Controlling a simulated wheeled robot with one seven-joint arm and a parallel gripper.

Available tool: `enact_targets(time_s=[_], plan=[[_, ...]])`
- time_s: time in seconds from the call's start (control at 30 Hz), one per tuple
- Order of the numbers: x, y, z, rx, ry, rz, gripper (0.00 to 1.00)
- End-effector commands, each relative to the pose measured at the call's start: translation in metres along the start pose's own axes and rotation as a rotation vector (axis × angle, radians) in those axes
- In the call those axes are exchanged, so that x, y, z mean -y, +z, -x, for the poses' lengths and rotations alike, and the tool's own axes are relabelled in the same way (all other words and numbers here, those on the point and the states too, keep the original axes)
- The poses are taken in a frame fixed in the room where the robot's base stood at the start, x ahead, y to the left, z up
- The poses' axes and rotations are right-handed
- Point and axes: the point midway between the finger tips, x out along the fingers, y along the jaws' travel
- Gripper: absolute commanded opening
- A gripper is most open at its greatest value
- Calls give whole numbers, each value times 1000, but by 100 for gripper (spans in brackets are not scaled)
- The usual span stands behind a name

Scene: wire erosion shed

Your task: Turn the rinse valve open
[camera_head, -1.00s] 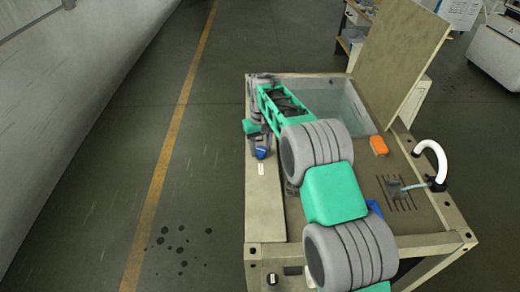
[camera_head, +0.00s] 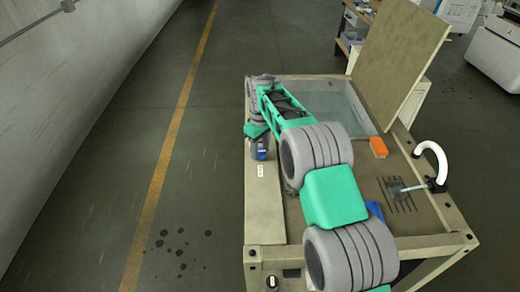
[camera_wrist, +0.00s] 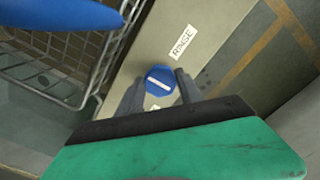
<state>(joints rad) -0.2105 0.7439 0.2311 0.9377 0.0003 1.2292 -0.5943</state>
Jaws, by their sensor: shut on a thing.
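The rinse valve is a blue round knob (camera_wrist: 160,80) with a white line across its face. It sits on the beige rail beside a white RINSE label (camera_wrist: 183,42). In the wrist view the line slants down to the right, roughly across the rail's length. My gripper (camera_wrist: 159,87) is shut on the knob, one grey finger on each side. In the head view my gripper (camera_head: 258,147) is over the left rail (camera_head: 264,215), with the blue knob partly hidden by it.
A tank (camera_head: 345,103) lies right of my gripper, with an upright panel (camera_head: 400,65) behind it. An orange block (camera_head: 378,147) and a white curved hose (camera_head: 436,155) are on the right. A wire basket (camera_wrist: 60,60) is close by in the wrist view. Floor at left is clear.

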Motion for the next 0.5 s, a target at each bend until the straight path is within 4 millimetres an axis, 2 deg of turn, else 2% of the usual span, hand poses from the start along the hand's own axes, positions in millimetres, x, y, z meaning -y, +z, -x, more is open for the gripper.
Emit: enact_targets(time_s=[0.2,0.23,0.5], plan=[[0,-1,2,-4,2,2,3],[0,-1,2,-4,2,2,45],[0,0,1,-2,1,0,65]])
